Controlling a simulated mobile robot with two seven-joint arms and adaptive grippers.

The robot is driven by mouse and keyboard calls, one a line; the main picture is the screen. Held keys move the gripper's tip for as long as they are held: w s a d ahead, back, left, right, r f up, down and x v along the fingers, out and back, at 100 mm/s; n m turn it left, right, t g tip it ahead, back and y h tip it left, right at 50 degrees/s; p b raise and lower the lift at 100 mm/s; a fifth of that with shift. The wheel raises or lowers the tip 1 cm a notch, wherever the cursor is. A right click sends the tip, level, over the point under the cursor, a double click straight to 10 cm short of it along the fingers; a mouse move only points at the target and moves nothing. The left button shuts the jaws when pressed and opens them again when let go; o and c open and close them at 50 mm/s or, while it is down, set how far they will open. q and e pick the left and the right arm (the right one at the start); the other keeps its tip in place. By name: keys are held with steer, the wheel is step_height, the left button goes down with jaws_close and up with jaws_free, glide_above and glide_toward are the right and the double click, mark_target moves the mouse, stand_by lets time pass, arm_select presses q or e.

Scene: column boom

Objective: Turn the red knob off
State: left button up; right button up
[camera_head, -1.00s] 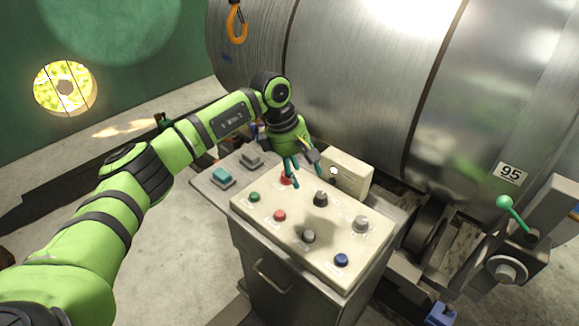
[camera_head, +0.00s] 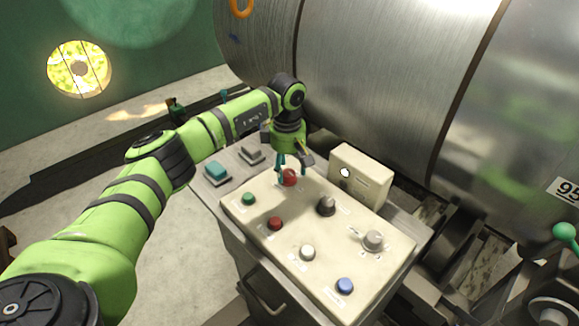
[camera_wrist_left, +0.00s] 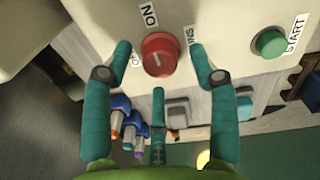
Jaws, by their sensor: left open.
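The red knob (camera_head: 289,178) sits at the back left of the cream control panel (camera_head: 262,232). My left gripper (camera_head: 292,172) is open over the knob, pointing down. In the left wrist view its teal fingers (camera_wrist_left: 158,62) stand on both sides of the knob, with gaps between them and it. A third finger shows below the knob. My right gripper is in neither view.
The panel also carries a green button (camera_head: 249,199), a red button (camera_head: 275,223), a black knob (camera_head: 326,206), a grey knob (camera_head: 373,240), a white button (camera_head: 307,252) and a blue button (camera_head: 345,285). A cream box (camera_head: 360,176) stands behind. A large metal drum (camera_head: 380,80) rises beyond.

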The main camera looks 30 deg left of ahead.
arm_select(q)
steer(key=shift+f, duration=0.75)
steer(key=c, duration=1.1)
steer(key=shift+c, duration=0.2)
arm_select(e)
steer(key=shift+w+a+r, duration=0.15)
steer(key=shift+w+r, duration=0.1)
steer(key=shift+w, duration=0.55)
